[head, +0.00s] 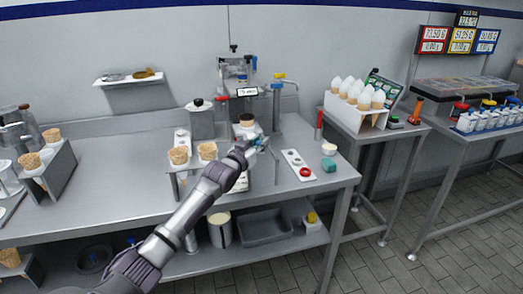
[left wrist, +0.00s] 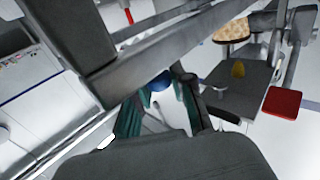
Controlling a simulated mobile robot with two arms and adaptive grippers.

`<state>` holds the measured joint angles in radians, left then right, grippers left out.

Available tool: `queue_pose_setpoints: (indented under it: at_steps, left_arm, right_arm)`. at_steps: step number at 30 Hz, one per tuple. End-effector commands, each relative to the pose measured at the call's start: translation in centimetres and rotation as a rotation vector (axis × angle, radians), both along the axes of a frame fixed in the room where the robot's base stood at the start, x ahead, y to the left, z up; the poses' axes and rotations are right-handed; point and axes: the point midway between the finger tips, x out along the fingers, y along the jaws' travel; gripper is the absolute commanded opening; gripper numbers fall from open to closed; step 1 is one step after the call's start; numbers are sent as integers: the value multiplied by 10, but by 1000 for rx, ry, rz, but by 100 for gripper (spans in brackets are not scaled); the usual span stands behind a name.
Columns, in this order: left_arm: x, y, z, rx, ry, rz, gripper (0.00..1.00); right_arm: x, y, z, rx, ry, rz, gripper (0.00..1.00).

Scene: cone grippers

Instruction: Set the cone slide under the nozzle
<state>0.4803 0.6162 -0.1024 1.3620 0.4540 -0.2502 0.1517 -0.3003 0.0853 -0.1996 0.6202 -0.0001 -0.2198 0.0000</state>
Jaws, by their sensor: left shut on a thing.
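My left gripper (head: 258,145) reaches across the steel table to just in front of the dispenser (head: 235,68). Its teal fingertips are shut on a small blue knob (left wrist: 160,80), seen between them in the left wrist view. The knob seems to belong to the cone slide, but the arm hides most of that part. A waffle cone (left wrist: 232,30) shows near the top of the left wrist view, to the right of the knob. The nozzle itself is too small to make out. My right gripper is not in view.
Two waffle cones (head: 179,155) stand in a metal holder left of my arm. A white panel with a red button (head: 305,171), a teal block (head: 328,164) and a white cup are on the right. A rack of filled cones (head: 360,98) stands further right. The table's left middle is clear.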

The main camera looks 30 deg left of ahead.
Motion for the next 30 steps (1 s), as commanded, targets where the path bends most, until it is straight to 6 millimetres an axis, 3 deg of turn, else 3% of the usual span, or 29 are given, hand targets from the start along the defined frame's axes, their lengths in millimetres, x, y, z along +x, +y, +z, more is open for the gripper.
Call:
queue_pose_setpoints:
  at_steps: [6,12,13,17,26,30]
  left_arm:
    - [5,6,-3,-2,3,1,0]
    - [5,6,-3,-2,5,0,0]
    - [5,6,-3,-2,5,0,24]
    - [5,6,-2,-2,4,0,46]
    - [4,6,-3,-2,4,0,47]
    - [-6,4,-4,-3,6,-2,47]
  right_arm:
    - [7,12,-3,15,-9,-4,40]
    - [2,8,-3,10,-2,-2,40]
    - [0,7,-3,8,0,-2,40]
    - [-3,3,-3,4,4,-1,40]
    - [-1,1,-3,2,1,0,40]
    - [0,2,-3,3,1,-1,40]
